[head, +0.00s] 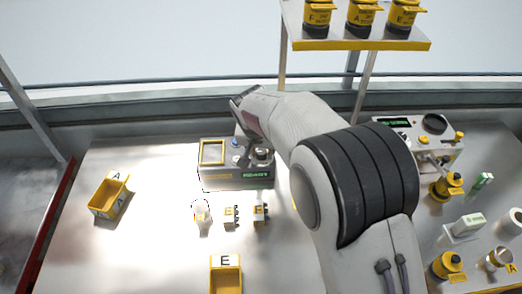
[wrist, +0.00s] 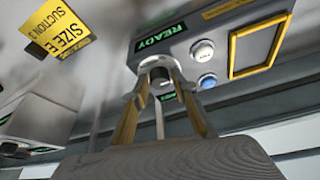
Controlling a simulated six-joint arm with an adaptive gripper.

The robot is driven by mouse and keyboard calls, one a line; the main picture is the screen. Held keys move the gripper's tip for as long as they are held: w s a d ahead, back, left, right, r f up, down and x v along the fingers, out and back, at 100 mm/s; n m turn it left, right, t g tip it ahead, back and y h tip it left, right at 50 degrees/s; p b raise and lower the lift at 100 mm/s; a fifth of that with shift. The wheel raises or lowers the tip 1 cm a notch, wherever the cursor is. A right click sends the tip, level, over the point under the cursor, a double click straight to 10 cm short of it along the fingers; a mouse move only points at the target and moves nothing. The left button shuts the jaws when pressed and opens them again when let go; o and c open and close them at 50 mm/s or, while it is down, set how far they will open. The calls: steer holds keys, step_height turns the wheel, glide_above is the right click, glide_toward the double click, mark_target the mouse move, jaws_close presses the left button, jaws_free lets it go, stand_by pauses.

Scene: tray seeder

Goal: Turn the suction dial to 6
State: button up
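The seeder box (head: 205,182) stands left of my arm in the head view, with a green display reading READY (wrist: 162,38). A round grey and dark dial (wrist: 160,76) sits on its face near that display, and the same dial (head: 262,154) shows in the head view. My gripper (wrist: 160,86) is at the dial, one yellow finger on either side. I cannot tell whether the fingers touch it. The dial's setting is not readable.
A white button (wrist: 203,50), a blue button (wrist: 207,81) and a yellow-framed window (wrist: 262,45) are beside the dial. Yellow bins A (head: 108,196) and E (head: 226,275) stand on the bench. A second device (head: 440,150) and several yellow-topped containers are right of my arm.

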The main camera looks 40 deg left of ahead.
jaws_close()
steer(key=shift+a+m, duration=0.1)
steer(key=shift+m, duration=0.6)
steer(key=shift+a+m+t+h, duration=0.15)
steer(key=shift+m+h, duration=0.4)
steer(key=shift+m, duration=0.6)
steer(key=shift+m+t+h, duration=0.25)
steer(key=shift+m+h, duration=0.3)
steer(key=shift+m, duration=0.6)
steer(key=o, duration=0.6)
jaws_free()
steer(key=shift+s, duration=0.1)
